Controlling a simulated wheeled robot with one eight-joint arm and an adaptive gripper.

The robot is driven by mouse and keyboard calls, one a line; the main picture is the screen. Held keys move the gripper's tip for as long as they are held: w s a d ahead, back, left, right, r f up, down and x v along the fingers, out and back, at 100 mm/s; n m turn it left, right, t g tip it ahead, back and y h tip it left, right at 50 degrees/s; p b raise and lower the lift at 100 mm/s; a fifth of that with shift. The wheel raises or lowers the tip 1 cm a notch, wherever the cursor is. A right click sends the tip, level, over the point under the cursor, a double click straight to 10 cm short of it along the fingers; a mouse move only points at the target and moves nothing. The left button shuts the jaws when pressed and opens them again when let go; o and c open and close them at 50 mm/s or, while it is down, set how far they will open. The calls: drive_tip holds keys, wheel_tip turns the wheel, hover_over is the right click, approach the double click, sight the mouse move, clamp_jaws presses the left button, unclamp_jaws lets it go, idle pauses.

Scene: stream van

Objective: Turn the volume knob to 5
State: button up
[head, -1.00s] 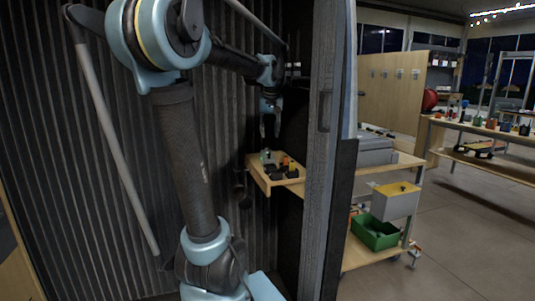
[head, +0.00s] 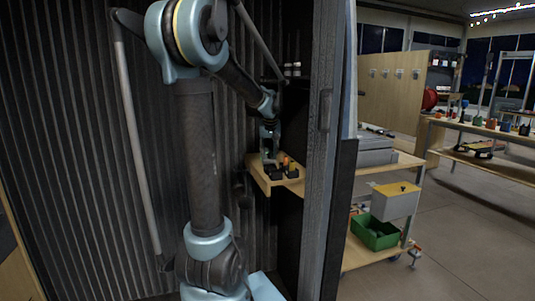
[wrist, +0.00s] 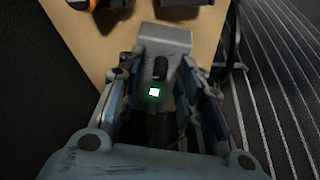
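In the wrist view a small grey box (wrist: 165,38) sits on a wooden shelf (wrist: 85,30). A black knob-like part (wrist: 160,68) is on the box, with a lit green display (wrist: 153,92) just below it. My gripper (wrist: 160,88) reaches over the box, its fingers apart on either side of the black part and display. I cannot tell whether the fingers touch anything. In the head view my gripper (head: 269,154) is down at the wooden shelf (head: 264,187), by its left side, and hides the box there. The number on the display is not readable.
Black items (head: 291,172) and an orange item (head: 286,161) stand on the shelf right of my gripper. Corrugated wall (head: 60,150) lies to the left, and a dark post (head: 325,150) closes in on the right.

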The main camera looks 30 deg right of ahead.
clamp_jaws()
drive_tip(key=shift+m, duration=0.4)
unclamp_jaws()
drive_tip(key=v, duration=1.2)
drive_tip(key=shift+a, duration=0.2)
